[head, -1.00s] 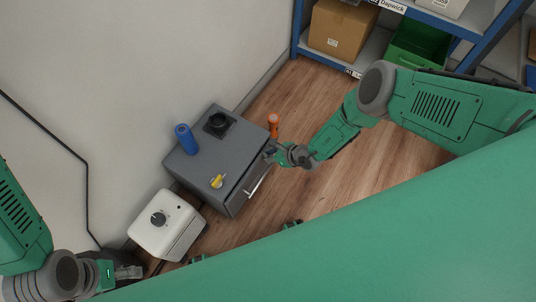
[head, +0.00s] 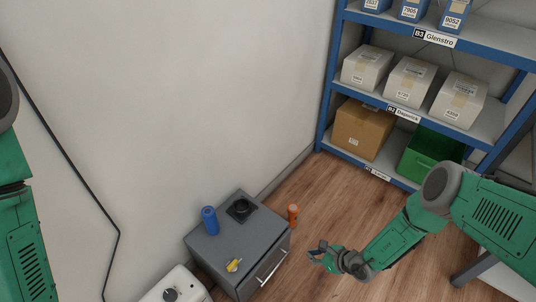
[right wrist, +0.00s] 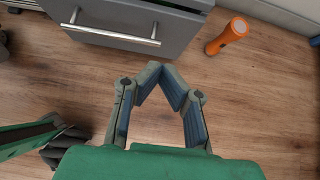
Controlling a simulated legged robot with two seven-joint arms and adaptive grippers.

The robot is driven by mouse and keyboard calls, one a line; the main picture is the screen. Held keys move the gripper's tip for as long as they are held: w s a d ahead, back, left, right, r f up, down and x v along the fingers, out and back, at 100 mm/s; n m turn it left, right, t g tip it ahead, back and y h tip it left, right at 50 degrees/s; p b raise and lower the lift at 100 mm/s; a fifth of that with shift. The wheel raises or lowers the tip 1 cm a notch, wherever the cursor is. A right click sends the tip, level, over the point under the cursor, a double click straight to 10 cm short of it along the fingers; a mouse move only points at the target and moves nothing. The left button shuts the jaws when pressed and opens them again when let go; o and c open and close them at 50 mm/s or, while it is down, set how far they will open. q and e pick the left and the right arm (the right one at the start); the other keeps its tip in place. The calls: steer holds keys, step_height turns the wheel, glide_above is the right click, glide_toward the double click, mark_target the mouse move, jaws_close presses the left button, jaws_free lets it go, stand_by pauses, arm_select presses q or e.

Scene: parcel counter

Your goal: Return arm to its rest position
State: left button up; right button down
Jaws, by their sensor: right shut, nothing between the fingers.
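My right gripper (head: 322,257) is in front of the grey cabinet (head: 205,254), to the right of its drawer handle (head: 271,267) in the head view. In the right wrist view its fingers (right wrist: 160,76) meet at the tips with nothing between them, over bare floor. The drawer handle (right wrist: 110,34) is apart from the fingers in that view. My right arm comes in from the right, bent at the elbow. My left arm shows only in part at the left edge of the head view, and its gripper is out of the frame.
A blue cylinder (head: 209,220), a black round fixture (head: 240,208) and a small yellow item (head: 234,265) are on the cabinet. A white appliance (head: 176,287) is at lower left; a blue shelf unit (head: 326,105) with boxes stands behind.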

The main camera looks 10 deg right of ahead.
steer(key=s+a+r+n+g+p, duration=0.1)
steer(key=s+a+r+n+g, duration=0.35)
steer(key=s, duration=0.35)
steer(key=s+a+r+n+g+p, duration=0.25)
steer(key=s+a+n+g, duration=0.2)
steer(key=s, duration=0.45)
steer(key=s+d+r+n+g+h+p, duration=0.2)
steer(key=s+d+r+n+h, duration=0.5)
steer(key=d+r+n, duration=0.45)
arm_select(q)
step_height(320, 180, up, 7)
steer(key=p, duration=0.1)
steer(key=shift+p, duration=0.3)
arm_select(e)
step_height(320, 180, up, 11)
steer(key=w+d+n+t+y, duration=0.1)
steer(key=n+t, duration=0.3)
steer(key=n, duration=0.4)
steer(key=shift+d+r, duration=0.15)
steer(key=shift+d, duration=0.2)
arm_select(q)
steer(key=shift+c, duration=0.4)
arm_select(e)
steer(key=shift+w, duration=0.15)
